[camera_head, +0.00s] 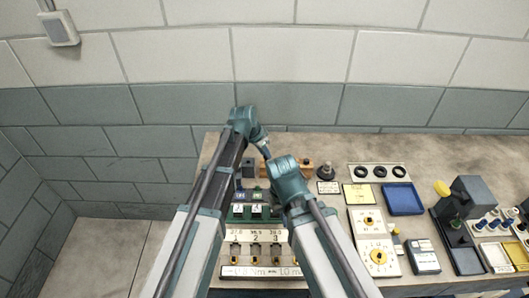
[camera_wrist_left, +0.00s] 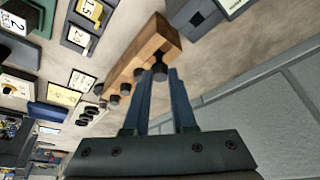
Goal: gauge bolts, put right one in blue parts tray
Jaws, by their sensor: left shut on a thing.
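A wooden rack (camera_wrist_left: 155,40) holds several dark-headed bolts (camera_wrist_left: 125,88) in a row. In the head view the rack (camera_head: 305,167) is partly hidden behind my right arm. My left gripper (camera_wrist_left: 160,78) is at the rack, its fingers shut on the bolt near the rack's end, whose dark head (camera_wrist_left: 161,74) shows between the tips. It also shows in the head view (camera_head: 266,153). The blue parts tray (camera_head: 403,199) lies right of centre and looks empty. My right wrist (camera_head: 288,178) hangs over the bench; its fingers are hidden beneath it.
A green block with numbered tags (camera_head: 255,212) and a white panel with printed numbers (camera_head: 240,250) stand in front of the rack. A panel with three black rings (camera_head: 380,172) lies behind the tray. A dark stand (camera_head: 470,195) is right of it.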

